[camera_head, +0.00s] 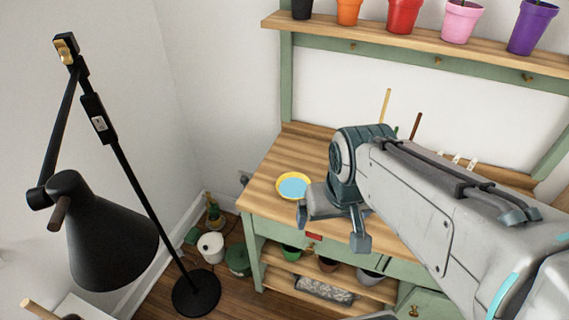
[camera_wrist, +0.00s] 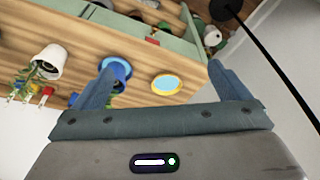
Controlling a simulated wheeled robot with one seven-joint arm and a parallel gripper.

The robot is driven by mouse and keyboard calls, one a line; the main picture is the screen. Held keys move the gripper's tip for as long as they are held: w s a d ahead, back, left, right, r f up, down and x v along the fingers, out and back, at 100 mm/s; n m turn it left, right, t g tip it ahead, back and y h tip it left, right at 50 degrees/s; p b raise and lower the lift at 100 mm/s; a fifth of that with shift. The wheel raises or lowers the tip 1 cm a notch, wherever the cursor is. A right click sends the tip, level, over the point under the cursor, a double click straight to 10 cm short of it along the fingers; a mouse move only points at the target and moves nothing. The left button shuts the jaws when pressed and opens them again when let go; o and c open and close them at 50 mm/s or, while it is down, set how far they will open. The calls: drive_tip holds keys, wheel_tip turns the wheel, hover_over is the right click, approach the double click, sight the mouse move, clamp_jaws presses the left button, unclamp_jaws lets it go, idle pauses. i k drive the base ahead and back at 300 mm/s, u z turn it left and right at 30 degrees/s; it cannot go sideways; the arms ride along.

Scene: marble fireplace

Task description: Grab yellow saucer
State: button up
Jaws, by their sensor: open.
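The yellow saucer (camera_head: 279,184) has a yellow rim and a light blue middle. It lies flat on the wooden bench top near its left end, just left of my gripper (camera_head: 332,225) in the head view. In the wrist view the yellow saucer (camera_wrist: 154,84) appears between the two fingers of my gripper (camera_wrist: 160,75), nearer the middle of the gap. My gripper is open and empty, and the saucer is apart from the fingers.
A blue pot or saucer (camera_wrist: 115,70) is by the left finger in the wrist view. A white pot (camera_wrist: 50,62) with plants stands farther left. A black floor lamp (camera_head: 115,240) stands left of the bench (camera_head: 262,203). A shelf (camera_head: 330,30) with several coloured pots is above.

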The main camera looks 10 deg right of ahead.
sight(292, 186)
drive_tip(key=z, duration=2.6)
drive_tip(key=k, duration=0.9)
drive_tip(key=u, duration=1.1)
drive_tip(key=i, duration=0.5)
drive_tip(key=u, duration=0.05)
